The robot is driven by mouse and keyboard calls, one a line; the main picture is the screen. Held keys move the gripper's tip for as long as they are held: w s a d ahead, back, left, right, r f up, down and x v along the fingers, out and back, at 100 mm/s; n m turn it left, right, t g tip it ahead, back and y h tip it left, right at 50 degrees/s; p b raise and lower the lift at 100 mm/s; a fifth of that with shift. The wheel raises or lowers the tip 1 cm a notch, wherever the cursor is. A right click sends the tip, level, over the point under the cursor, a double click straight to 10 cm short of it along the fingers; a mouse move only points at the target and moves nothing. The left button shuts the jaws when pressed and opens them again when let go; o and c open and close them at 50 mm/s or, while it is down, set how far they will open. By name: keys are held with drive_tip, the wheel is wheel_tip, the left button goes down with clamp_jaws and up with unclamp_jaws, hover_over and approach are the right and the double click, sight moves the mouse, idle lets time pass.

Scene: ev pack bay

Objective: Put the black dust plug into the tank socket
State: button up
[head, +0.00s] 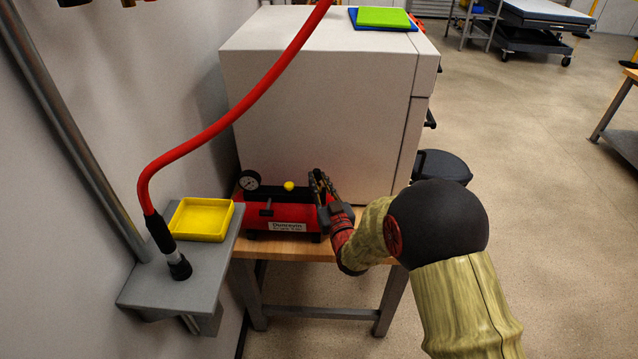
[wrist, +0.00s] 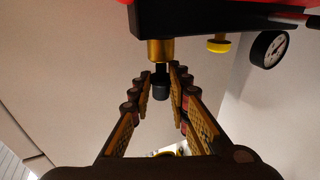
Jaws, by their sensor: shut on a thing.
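The black dust plug (wrist: 160,88) is between my fingertips in the wrist view. My gripper (wrist: 160,84) is shut on it. The brass tank socket (wrist: 160,50) sticks out from the dark body of the red tank unit (wrist: 185,20). The plug is lined up with the socket's mouth; a narrow dark part shows between them, and I cannot tell how far it is in. In the head view, my gripper (head: 324,188) is at the right end of the red tank unit (head: 262,213); the plug and socket are hidden there.
The unit carries a gauge (head: 249,181) and a yellow knob (head: 289,186). It stands on a wooden bench (head: 290,250) against a large white cabinet (head: 320,110). At left, a grey shelf (head: 160,290) holds a yellow tray (head: 212,236) and the red hose's black end (head: 162,236).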

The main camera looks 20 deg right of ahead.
drive_tip(key=shift+f+b, duration=0.55)
drive_tip(key=shift+f, duration=0.05)
idle(0.3)
